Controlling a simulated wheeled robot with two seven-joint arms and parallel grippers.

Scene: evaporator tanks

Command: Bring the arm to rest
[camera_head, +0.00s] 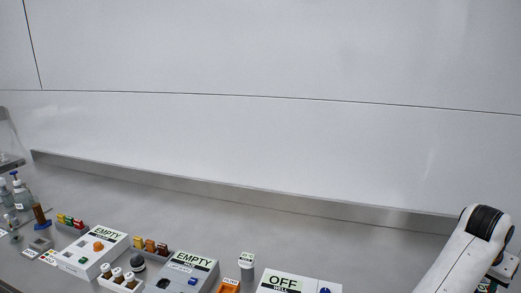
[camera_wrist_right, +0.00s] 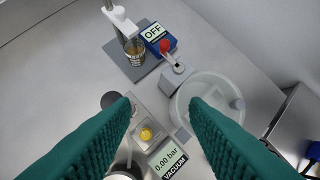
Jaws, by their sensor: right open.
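My right arm (camera_head: 455,255) shows at the lower right of the head view as a white link with a dark joint. It stands in front of the grey bench and back wall. My right gripper (camera_wrist_right: 160,108) shows in the right wrist view with two green ribbed fingers spread apart. Nothing is between the fingers. Below them are a grey panel with a yellow button (camera_wrist_right: 146,134) and a display reading 0.00 bar (camera_wrist_right: 167,158). I cannot tell the height of the fingers above these. My left arm and gripper are not in view.
The wrist view shows a translucent round vessel (camera_wrist_right: 212,104), a blue OFF box (camera_wrist_right: 157,38) and a glass with amber liquid (camera_wrist_right: 134,50). The head view shows EMPTY boxes (camera_head: 92,250) (camera_head: 187,270), an OFF unit (camera_head: 298,283) and bottles (camera_head: 22,194). The bench's back strip is clear.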

